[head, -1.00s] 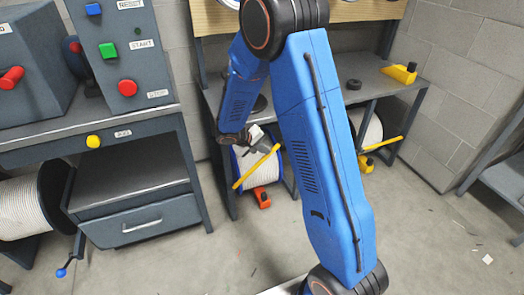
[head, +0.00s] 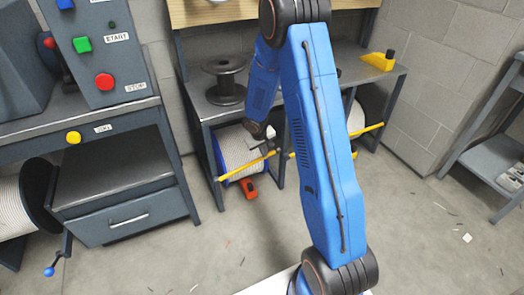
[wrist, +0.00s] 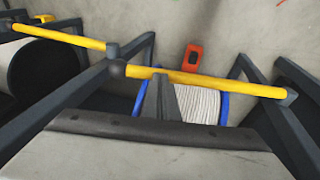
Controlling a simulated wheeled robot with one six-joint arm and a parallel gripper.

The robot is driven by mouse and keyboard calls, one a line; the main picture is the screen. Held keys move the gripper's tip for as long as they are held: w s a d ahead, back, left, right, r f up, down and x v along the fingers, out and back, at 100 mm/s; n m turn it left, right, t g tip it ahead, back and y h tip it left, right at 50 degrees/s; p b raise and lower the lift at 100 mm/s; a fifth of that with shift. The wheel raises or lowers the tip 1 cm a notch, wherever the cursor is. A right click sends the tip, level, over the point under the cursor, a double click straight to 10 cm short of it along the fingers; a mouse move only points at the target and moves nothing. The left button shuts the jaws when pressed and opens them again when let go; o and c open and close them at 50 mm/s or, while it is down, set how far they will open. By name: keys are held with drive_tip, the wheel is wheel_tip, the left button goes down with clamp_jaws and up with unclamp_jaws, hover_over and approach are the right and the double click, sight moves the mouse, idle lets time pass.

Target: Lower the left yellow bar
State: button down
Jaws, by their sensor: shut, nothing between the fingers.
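The left yellow bar (head: 240,168) lies across the front of a white-wound reel with blue flanges (head: 238,146), under the bench. It slopes gently up to the right in the head view. In the wrist view the bar (wrist: 225,84) crosses the picture in front of the reel (wrist: 200,103), with grey ends. My gripper (head: 268,143) is just by the bar's right part. My shut, empty fingers (wrist: 161,82) meet the bar in the wrist view; I cannot tell whether they touch it. The right yellow bar (head: 367,131) crosses the other reel, partly behind my arm.
The bench (head: 215,108) above carries a dark empty spool (head: 225,80) and a yellow block (head: 378,61). An orange-red piece (head: 248,188) lies on the floor below the left bar. A control cabinet with buttons (head: 95,55) stands at left. The floor in front is mostly clear.

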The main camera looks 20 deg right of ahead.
drive_tip(key=shift+s+x, duration=0.2)
drive_tip(key=shift+x, duration=0.8)
drive_tip(key=shift+s+x, duration=0.2)
drive_tip(key=shift+x, duration=0.8)
drive_tip(key=shift+s+x, duration=0.2)
drive_tip(key=shift+x, duration=0.8)
drive_tip(key=shift+d+f, duration=0.1)
drive_tip(key=shift+f, duration=0.05)
drive_tip(key=shift+s+f, duration=0.15)
drive_tip(key=shift+f, duration=0.05)
drive_tip(key=shift+r, duration=0.15)
